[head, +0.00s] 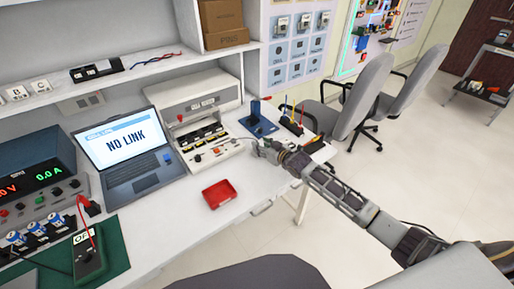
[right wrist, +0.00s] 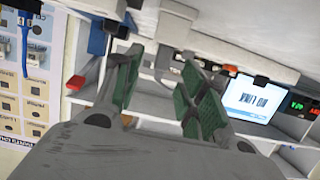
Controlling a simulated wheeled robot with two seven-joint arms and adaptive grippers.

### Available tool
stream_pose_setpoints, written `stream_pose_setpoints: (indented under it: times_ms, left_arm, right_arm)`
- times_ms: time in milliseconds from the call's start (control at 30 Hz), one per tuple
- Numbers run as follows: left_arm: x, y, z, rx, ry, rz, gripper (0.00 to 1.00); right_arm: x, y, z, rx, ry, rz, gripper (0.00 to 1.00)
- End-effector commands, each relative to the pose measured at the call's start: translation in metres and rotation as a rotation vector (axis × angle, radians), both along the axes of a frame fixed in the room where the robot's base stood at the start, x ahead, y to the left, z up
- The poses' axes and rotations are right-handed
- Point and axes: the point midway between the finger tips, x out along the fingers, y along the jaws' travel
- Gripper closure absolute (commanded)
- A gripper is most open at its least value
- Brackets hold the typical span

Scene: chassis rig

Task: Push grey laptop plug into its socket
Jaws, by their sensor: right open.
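The laptop (head: 130,150) stands open on the bench, its screen reading NO LINK; the screen also shows in the right wrist view (right wrist: 250,98). I cannot pick out the grey laptop plug or its socket with certainty. A cream rig (head: 196,100) with a row of dark modules in its front stands right of the laptop. My right gripper (head: 258,149) is just right of the rig's front, over the bench. In the right wrist view its green-padded fingers (right wrist: 160,78) are apart; I see nothing held between them. My left gripper is out of view.
A red tray (head: 219,194) lies on the bench in front of the rig. A blue stand (head: 258,122) and a dark holder with coloured sticks (head: 291,125) are behind my right gripper. A multimeter (head: 90,257) lies on a green mat at left. The bench around the tray is clear.

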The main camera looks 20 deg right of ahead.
Motion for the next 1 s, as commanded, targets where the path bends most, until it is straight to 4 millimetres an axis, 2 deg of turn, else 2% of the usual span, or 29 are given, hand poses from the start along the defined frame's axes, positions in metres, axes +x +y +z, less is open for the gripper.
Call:
stream_pose_setpoints:
  times_ms: [300, 767, 833, 1000]
  left_arm:
    - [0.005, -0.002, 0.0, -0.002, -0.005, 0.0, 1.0]
    - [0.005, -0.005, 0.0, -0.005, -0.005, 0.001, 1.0]
    - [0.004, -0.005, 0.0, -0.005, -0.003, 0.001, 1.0]
    - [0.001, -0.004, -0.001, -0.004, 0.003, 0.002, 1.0]
  right_arm:
    - [0.015, 0.006, -0.005, 0.0, -0.001, 0.0, 0.59]
    - [0.015, 0.006, -0.005, 0.0, 0.0, 0.001, 0.59]
    - [0.015, 0.006, -0.005, 0.0, 0.0, 0.001, 0.64]
    - [0.015, 0.006, -0.005, 0.0, 0.0, 0.001, 0.86]
